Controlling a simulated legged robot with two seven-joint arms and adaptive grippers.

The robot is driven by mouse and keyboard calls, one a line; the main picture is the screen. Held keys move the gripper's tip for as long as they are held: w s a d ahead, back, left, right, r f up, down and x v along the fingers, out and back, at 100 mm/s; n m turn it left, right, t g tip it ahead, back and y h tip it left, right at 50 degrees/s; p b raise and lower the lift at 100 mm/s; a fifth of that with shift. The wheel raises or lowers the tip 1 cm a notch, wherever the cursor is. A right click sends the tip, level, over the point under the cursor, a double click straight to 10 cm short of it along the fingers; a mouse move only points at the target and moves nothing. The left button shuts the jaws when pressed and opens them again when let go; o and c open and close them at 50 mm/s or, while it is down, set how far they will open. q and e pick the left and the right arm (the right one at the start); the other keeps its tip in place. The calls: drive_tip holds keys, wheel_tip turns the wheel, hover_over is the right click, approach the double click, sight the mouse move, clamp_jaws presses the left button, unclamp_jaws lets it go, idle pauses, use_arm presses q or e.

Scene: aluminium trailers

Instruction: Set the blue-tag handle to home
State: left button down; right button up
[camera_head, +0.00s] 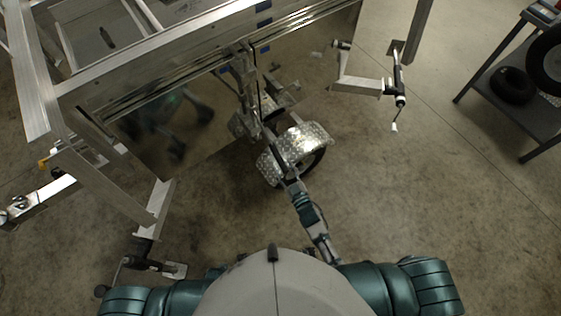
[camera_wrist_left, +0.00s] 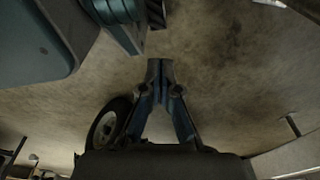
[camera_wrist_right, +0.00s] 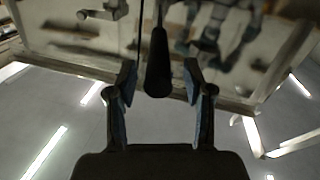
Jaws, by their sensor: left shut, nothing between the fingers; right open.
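A dark handle (camera_wrist_right: 158,65) hangs on a thin rod in the right wrist view. It lies between the two spread fingers of my right gripper (camera_wrist_right: 159,82), with gaps visible on both sides. I cannot see a tag on it there. In the head view my right gripper (camera_head: 272,138) reaches up beside the trailer's wheel fender, and the handle is too small to make out clearly. Blue tags show on the trailer rail, one near the middle (camera_head: 265,48) and one at the top (camera_head: 264,6). My left gripper (camera_wrist_left: 160,72) is shut and empty over bare floor in the left wrist view.
The aluminium trailer (camera_head: 160,65) fills the upper left, with a reflective side panel. A diamond-plate fender (camera_head: 295,142) covers a wheel near my right arm. A jack (camera_head: 399,85) stands to the right. A dark shelf with tires (camera_head: 512,86) stands far right. Floor between is clear.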

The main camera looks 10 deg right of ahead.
sight(281, 162)
drive_tip(key=x, duration=0.2)
drive_tip(key=shift+w+a, duration=0.2)
drive_tip(key=shift+w, duration=0.65)
clamp_jaws()
